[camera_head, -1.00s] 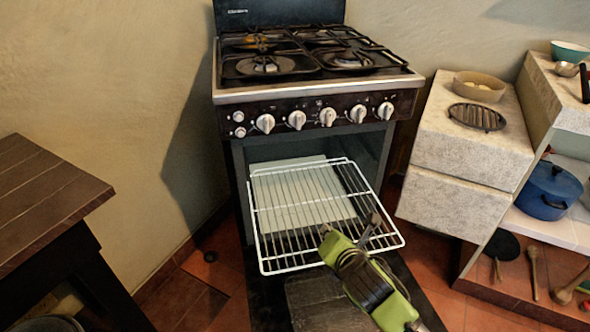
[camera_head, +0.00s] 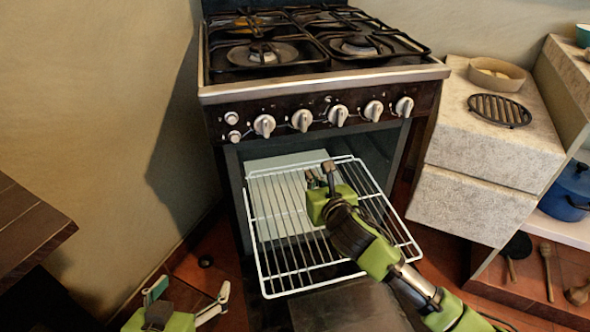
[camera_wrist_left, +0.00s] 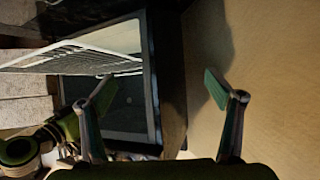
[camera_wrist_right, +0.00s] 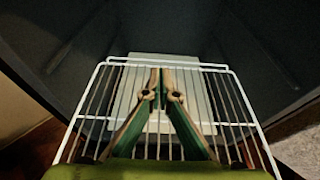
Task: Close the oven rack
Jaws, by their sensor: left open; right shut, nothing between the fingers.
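The white wire oven rack (camera_head: 256,240) sticks out of the open oven (camera_head: 232,180) over the lowered door. It also shows in the left wrist view (camera_wrist_left: 60,58) and the right wrist view (camera_wrist_right: 200,67). My right gripper (camera_head: 320,172) is shut and empty, over the middle to back of the rack. Its arm covers part of the rack's right side. In the right wrist view its fingertips (camera_wrist_right: 160,80) point toward the oven's inside; I cannot tell whether they touch the wires. My left gripper (camera_head: 188,292) is open and empty, low to the left of the oven.
A pale flat panel (camera_head: 285,160) lies inside the oven behind the rack. The stove top (camera_head: 320,45) and knobs are above. A dark wooden table (camera_head: 25,235) stands at left. A stone block (camera_head: 490,150) and shelf with a blue pot (camera_head: 568,190) stand at right.

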